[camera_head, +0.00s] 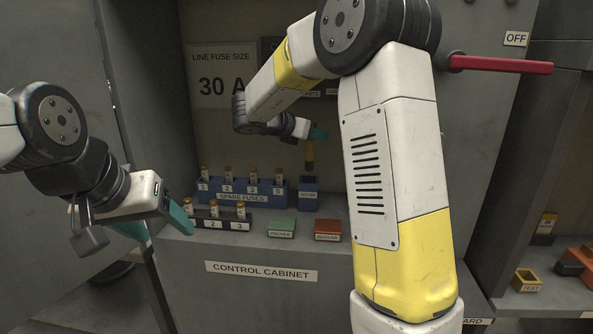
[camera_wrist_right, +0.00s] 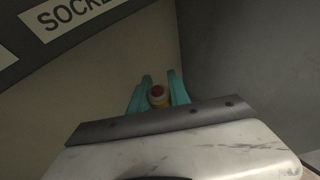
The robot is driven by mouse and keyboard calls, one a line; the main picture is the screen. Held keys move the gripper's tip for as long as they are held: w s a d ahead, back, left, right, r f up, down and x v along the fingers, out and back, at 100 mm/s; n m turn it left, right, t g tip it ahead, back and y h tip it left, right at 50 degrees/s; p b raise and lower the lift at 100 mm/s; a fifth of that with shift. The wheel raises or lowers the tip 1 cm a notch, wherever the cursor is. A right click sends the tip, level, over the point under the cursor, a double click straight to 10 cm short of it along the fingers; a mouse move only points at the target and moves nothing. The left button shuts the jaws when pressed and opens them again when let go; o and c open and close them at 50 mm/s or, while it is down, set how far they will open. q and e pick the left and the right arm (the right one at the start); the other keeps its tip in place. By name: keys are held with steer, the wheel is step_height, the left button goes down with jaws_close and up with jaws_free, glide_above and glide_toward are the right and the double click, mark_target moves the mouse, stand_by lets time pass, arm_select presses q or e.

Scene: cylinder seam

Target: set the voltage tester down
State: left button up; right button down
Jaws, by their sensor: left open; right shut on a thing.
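The voltage tester (camera_head: 310,157) hangs upright as a dark and yellow stick at the back of the cabinet. My right gripper (camera_head: 313,136) is shut on its upper part. My left gripper (camera_head: 158,226) is open and empty at the left, before the cabinet.
A blue spare-fuse rack (camera_head: 243,197) stands left of the holder. A dark rack (camera_head: 222,223) with fuses, a green block (camera_head: 282,227) and an orange-red block (camera_head: 328,230) are in front. A red lever (camera_head: 500,64) juts out at upper right. My right arm hides the cabinet's right part.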

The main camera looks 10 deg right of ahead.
step_height(320, 180, down, 7)
steer(key=shift+f, duration=0.15)
steer(key=shift+f, duration=0.15)
steer(key=c, duration=1.2)
jaws_free()
steer(key=shift+c, duration=0.2)
